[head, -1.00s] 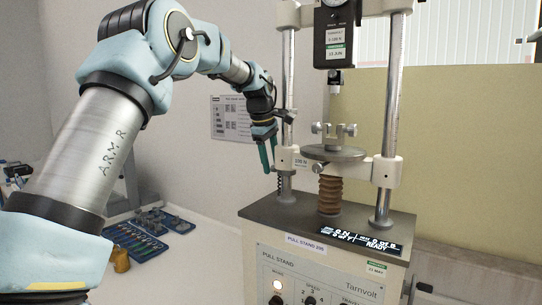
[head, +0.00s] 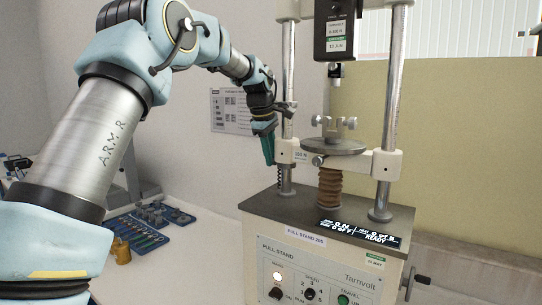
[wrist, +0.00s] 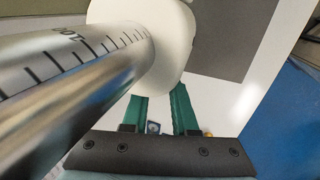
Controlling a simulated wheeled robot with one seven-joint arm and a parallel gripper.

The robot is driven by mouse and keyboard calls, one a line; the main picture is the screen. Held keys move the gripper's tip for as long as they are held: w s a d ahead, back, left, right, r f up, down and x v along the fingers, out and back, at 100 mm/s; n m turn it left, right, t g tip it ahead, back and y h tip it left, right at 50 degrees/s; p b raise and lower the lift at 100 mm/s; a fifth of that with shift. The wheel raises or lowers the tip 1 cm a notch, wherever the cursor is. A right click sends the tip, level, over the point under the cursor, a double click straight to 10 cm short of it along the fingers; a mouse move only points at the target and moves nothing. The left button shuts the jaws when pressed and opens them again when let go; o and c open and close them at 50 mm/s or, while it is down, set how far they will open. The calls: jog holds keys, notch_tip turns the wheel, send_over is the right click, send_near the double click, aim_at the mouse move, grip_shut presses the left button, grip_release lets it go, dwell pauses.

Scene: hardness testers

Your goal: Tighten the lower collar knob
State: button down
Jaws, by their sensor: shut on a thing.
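The pull stand has a pale lower collar (head: 287,151) around its left post, at the left end of the crosspiece. My gripper (head: 268,150) has green fingers pointing down, close against the left side of this collar. In the wrist view the fingers (wrist: 160,95) reach up to the pale rounded collar (wrist: 160,35), with their tips at its edge. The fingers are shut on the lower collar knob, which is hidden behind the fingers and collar. A gap shows between the fingers nearer the palm.
The steel post (wrist: 70,75) with a printed scale runs very close beside my gripper in the wrist view. A round plate (head: 334,146) with a clamp stands right of the collar. A blue tool tray (head: 150,228) lies at the left.

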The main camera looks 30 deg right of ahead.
jog(key=shift+f+b, duration=0.15)
jog(key=shift+b, duration=0.4)
jog(key=t+h+b, duration=0.1)
jog(key=h+b, duration=0.1)
jog(key=b, duration=0.8)
jog(key=a+f+t+h+b, duration=0.1)
jog(key=t+h+b, duration=0.1)
jog(key=b, duration=0.8)
jog(key=f+t+h+b, duration=0.1)
jog(key=h+b, duration=0.3)
jog(key=b, duration=0.6)
jog(key=shift+s+a+f+t, duration=0.1)
jog(key=shift+s+a+t, duration=0.1)
jog(key=shift+s+t, duration=0.2)
jog(key=t+h+b, duration=0.1)
jog(key=h+b, duration=0.1)
jog(key=b, duration=0.8)
jog(key=f+t+h+b, duration=0.1)
jog(key=h+b, duration=0.2)
jog(key=b, duration=0.8)
jog(key=shift+a+t, duration=0.1)
jog(key=shift+t, duration=0.3)
jog(key=h+b, duration=0.1)
jog(key=b, duration=0.3)
jog(key=shift+t+h+b, duration=0.4)
jog(key=shift+h+b, duration=0.1)
jog(key=shift+b, duration=0.5)
jog(key=shift+r+b, duration=0.3)
jog(key=shift+b, duration=0.3)
